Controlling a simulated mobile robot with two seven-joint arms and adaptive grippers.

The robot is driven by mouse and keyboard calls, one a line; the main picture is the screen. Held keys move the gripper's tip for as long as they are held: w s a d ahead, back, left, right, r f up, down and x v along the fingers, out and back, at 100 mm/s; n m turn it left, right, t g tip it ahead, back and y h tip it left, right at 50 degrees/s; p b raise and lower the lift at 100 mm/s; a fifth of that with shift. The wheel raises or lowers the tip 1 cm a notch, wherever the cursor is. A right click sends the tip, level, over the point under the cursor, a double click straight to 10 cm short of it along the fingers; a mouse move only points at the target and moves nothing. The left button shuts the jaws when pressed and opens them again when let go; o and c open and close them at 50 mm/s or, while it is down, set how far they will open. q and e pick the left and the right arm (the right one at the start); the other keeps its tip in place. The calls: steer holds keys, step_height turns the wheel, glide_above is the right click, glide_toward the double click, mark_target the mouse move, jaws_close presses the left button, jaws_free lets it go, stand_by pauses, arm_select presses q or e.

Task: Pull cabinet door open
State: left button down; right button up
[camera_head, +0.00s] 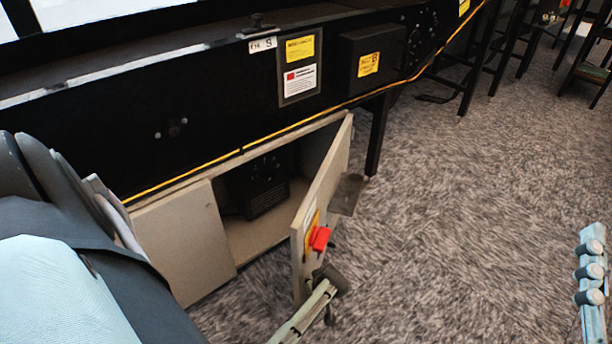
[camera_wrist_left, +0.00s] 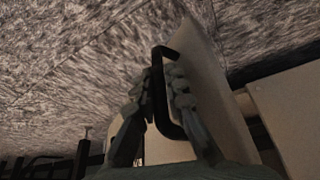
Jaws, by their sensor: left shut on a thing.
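The cabinet door (camera_head: 328,180) is a pale beige panel standing well open under the black machine, hinged at its far right side. It also shows in the left wrist view (camera_wrist_left: 205,70). My left gripper (camera_head: 329,284) is at the lower near edge of the door. In the left wrist view its fingers (camera_wrist_left: 164,82) are shut around the black bar handle (camera_wrist_left: 160,95) of the door. The cabinet (camera_head: 245,238) shows its opening with a black box (camera_head: 260,190) inside. My right gripper does not show clearly in either view.
A closed beige panel (camera_head: 185,240) is left of the opening. A red knob (camera_head: 320,238) sits on the open door. A black table leg (camera_head: 377,135) stands behind it. Grey carpet (camera_head: 450,230) to the right is clear. A pale blue knobbed piece (camera_head: 592,265) is at the right edge.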

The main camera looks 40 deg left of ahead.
arm_select(q)
steer(key=shift+w+d, duration=0.3)
steer(key=shift+d, duration=0.2)
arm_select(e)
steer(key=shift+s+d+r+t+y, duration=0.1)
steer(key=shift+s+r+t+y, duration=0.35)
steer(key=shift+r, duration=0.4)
arm_select(q)
steer(key=c, duration=1.9)
jaws_free()
steer(key=shift+s, duration=0.1)
steer(key=shift+o, duration=0.2)
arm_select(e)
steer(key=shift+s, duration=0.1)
